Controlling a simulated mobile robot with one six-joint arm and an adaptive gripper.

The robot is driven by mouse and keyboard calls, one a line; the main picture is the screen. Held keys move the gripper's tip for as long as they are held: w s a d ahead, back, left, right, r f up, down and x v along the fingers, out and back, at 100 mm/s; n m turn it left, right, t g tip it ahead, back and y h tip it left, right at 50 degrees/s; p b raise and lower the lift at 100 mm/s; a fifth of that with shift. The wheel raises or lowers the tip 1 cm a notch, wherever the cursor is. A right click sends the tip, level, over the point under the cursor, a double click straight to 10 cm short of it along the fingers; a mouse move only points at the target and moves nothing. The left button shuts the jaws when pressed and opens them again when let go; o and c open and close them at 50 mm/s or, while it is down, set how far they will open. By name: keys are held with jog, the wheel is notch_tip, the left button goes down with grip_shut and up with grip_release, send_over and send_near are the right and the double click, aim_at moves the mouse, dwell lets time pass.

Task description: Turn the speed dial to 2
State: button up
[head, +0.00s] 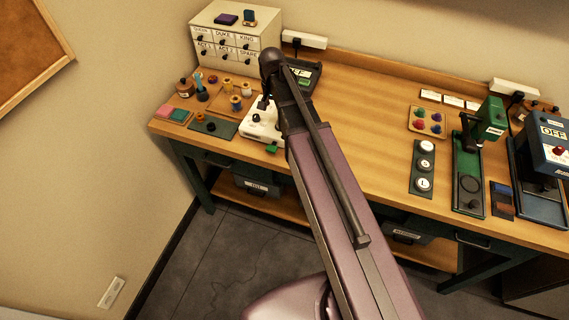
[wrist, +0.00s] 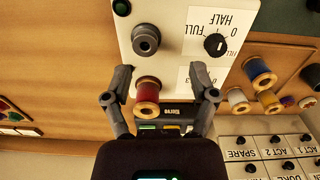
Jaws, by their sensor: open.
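In the wrist view my gripper (wrist: 160,84) is open, its fingers spread either side of a red thread spool (wrist: 147,92); I cannot tell whether they touch anything. The white machine (wrist: 172,12) lies beyond, its lettering upside down. It carries a grey round knob or post (wrist: 146,40) and a black dial (wrist: 214,44) marked 0, HALF and FULL. A second white label (wrist: 197,75) shows 0 and 3; the right finger covers part of it, and no knob shows clearly there. In the head view the white machine (head: 262,128) is partly behind my arm.
Spools (wrist: 260,72) stand beside the machine. A white drawer cabinet (head: 236,38) is at the table's back left. Button panels (head: 423,168), a green machine (head: 490,120) and a blue box (head: 550,145) marked OFF are to the right. The table's middle (head: 365,120) is clear.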

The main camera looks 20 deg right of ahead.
jog(key=s+f+n+b, duration=0.3)
jog(key=s, duration=0.5)
jog(key=s+f+n+b, duration=0.3)
jog(key=s+f+b, duration=0.1)
jog(key=s, duration=0.4)
jog(key=shift+s+a+f, duration=0.25)
jog(key=shift+s+a, duration=0.1)
jog(key=shift+s, duration=0.05)
